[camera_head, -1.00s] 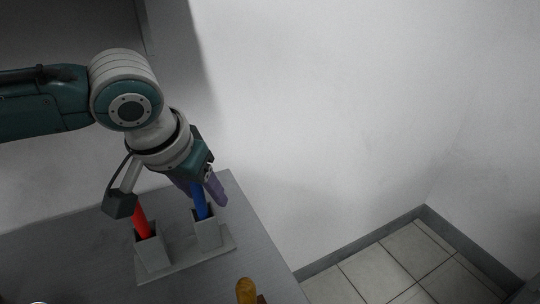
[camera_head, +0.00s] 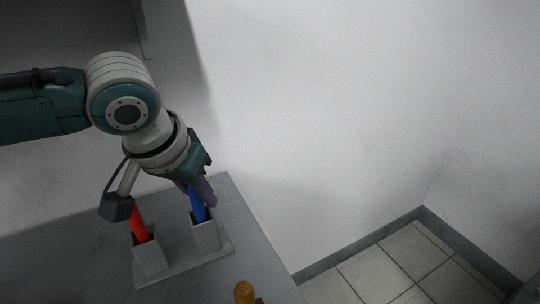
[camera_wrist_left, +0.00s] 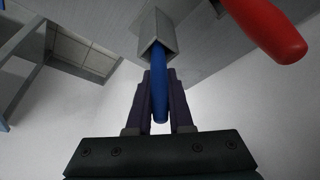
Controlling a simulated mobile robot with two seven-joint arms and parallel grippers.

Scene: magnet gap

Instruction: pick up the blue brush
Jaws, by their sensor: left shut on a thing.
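The blue brush (camera_head: 198,206) stands in the right-hand grey square holder (camera_head: 206,236), its lower end hidden inside. My left gripper (camera_head: 205,190) is shut on the upper part of its handle, above the holder's rim. In the left wrist view the blue brush (camera_wrist_left: 160,88) lies between the two purple fingers (camera_wrist_left: 161,100), and its far end is in the holder (camera_wrist_left: 157,38). My right gripper is in neither view.
A red handle (camera_head: 138,224) stands in the left-hand grey holder (camera_head: 151,258), close beside my left gripper. Both holders share a base plate on the grey table (camera_head: 70,255). A yellow-brown object (camera_head: 244,292) is at the front edge.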

